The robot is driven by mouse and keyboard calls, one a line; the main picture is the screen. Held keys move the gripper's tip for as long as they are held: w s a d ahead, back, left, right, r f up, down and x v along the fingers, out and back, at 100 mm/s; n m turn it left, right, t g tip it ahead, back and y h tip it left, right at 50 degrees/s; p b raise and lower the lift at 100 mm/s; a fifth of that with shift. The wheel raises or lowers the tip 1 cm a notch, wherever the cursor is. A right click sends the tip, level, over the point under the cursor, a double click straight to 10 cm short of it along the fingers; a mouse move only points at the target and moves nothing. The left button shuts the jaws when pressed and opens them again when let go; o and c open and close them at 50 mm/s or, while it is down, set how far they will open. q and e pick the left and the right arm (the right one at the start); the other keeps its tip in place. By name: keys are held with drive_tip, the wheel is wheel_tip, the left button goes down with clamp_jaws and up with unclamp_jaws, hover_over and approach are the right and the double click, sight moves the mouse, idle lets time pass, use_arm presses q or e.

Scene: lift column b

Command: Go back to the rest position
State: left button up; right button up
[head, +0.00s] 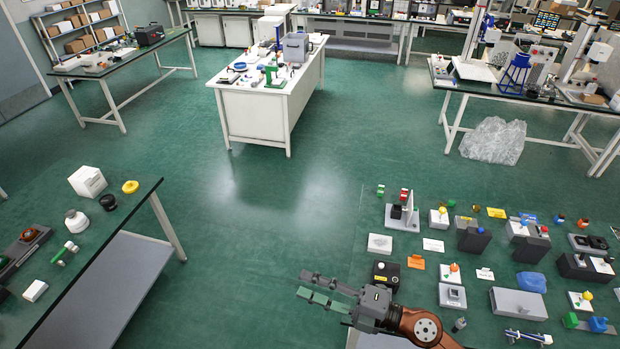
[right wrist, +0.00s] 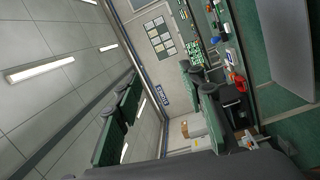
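My right gripper (head: 304,284) reaches in from the bottom of the head view, pointing left. It is over the green floor, by the left edge of the right-hand table. Its two fingers are apart with nothing between them. In the right wrist view, the gripper (right wrist: 159,76) also shows its fingers wide apart and empty, with green pads. My left gripper and left arm are not in the head view.
The right-hand table (head: 375,222) carries many small parts, with a black box (head: 386,274) close to my right gripper. A left table (head: 130,212) holds a white cube (head: 87,181) and a yellow ring (head: 130,187). Open floor (head: 260,225) lies between them.

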drive_tip(key=w+d+r+m+t+h, duration=0.3)
drive_tip(key=w+d+r+m+t, duration=0.3)
drive_tip(key=d+m+t, duration=0.35)
drive_tip(key=w+d+f+m+t+h, duration=0.3)
drive_tip(key=w+d+m+t+h, duration=0.1)
drive_tip(key=d+m+h, duration=0.6)
drive_tip(key=s+d+f+m+g+h, duration=0.2)
drive_tip(key=d+f+m+g+h, duration=0.15)
drive_tip(key=d+f, duration=0.5)
drive_tip(key=s+d+f+m+g+h, duration=0.2)
drive_tip(key=d+f+m+g+h, duration=0.15)
drive_tip(key=d+f, duration=0.5)
drive_tip(key=s+a+f+m+g+y, duration=0.1)
drive_tip(key=s+f+m+g+y, duration=0.15)
drive_tip(key=s+f+g, duration=1.35)
drive_tip(key=s+a+f+t, duration=0.1)
drive_tip(key=s+f+t, duration=0.25)
drive_tip(key=f, duration=1.35)
drive_tip(key=s+a+f+t, duration=0.15)
drive_tip(key=s+f, duration=0.35)
drive_tip(key=f, duration=1.2)
drive_tip(key=s+f+g+b, duration=0.1)
drive_tip(key=s+f, duration=1.8)
drive_tip(key=shift+s+d+n+b, duration=0.2)
drive_tip(key=shift+d+n+b, duration=0.15)
drive_tip(key=shift+d, duration=0.1)
